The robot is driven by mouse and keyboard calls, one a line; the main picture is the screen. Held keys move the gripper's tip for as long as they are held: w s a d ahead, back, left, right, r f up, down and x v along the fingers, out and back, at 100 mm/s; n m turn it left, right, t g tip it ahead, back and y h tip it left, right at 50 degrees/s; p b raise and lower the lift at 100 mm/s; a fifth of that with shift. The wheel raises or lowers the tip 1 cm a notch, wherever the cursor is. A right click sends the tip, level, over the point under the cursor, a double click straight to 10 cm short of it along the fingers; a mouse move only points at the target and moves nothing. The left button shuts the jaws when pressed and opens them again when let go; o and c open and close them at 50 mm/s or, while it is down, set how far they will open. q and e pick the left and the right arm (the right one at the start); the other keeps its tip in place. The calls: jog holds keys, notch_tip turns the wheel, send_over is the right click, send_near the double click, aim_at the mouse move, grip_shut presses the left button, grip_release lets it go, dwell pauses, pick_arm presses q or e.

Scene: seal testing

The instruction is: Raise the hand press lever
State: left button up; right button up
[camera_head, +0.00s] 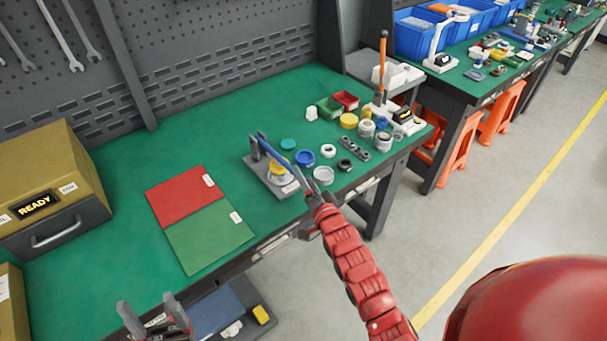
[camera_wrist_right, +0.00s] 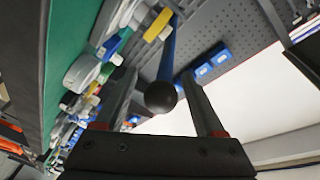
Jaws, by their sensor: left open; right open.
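My right gripper (camera_head: 311,186) is at the lever's free end. In the right wrist view, the lever's black ball knob (camera_wrist_right: 160,97) sits between the two open fingers of the right gripper (camera_wrist_right: 168,105); I cannot tell whether it touches them. My left gripper (camera_head: 150,308) is open and empty at the bottom left, in front of the table edge.
A red mat (camera_head: 180,196) and a green mat (camera_head: 210,241) lie left of the press. Rings, caps and small bins crowd the table (camera_head: 110,190) to its right. A yellow box marked READY (camera_head: 45,185) stands at the far left.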

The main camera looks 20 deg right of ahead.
jog(key=shift+w+a, duration=0.1)
jog(key=shift+w, duration=0.35)
grip_shut()
dwell(1.2)
